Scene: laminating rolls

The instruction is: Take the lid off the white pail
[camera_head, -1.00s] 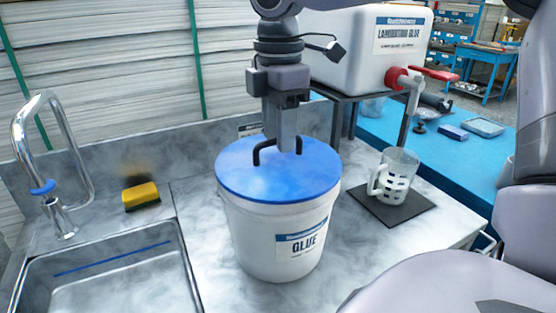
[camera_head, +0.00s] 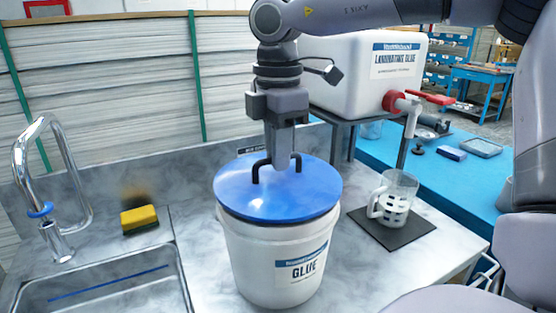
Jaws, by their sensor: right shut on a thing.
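The white pail (camera_head: 272,262) with a "GLUE" label stands upright on the grey counter. Its blue round lid (camera_head: 310,195) is slightly raised, with a dark edge and the pail's white rim showing below it at the front. The lid has a dark bar handle (camera_head: 257,172). My right gripper (camera_head: 283,165) points straight down over the lid and is shut on the handle; its fingers hide the handle's middle. My left gripper is not in view.
A sink (camera_head: 110,285) with a faucet (camera_head: 50,190) and a yellow sponge (camera_head: 139,218) are at left. A measuring jug (camera_head: 398,195) stands on a dark mat (camera_head: 392,234) at right. A glue tank (camera_head: 350,85) with a red-handled tap (camera_head: 405,102) stands behind.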

